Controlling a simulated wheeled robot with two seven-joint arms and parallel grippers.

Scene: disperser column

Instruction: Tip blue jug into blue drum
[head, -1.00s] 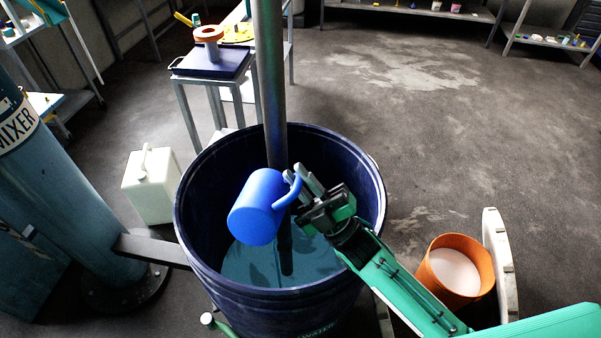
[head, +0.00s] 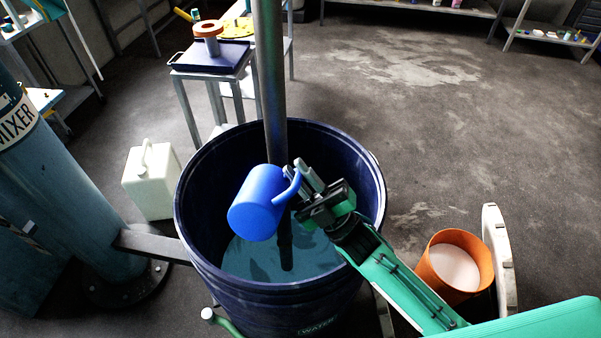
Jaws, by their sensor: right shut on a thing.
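The blue jug (head: 256,206) hangs over the mouth of the dark blue drum (head: 190,225), in front of the mixer shaft. It is tilted, with its base toward the lower left and its handle on the right. Its mouth is turned away, and I see no stream from it. My right gripper (head: 298,184) is shut on the jug's handle, with the green arm coming in from the lower right. Blue-grey liquid (head: 250,262) lies in the drum, and a label reading WATER is on its front. My left gripper is out of view.
The grey mixer shaft (head: 273,90) stands down into the drum. A white canister (head: 150,190) and a blue mixer column (head: 60,190) are at the left. An orange bucket (head: 435,283) with white contents stands at the right beside a pale round lid (head: 500,265). The floor behind is clear.

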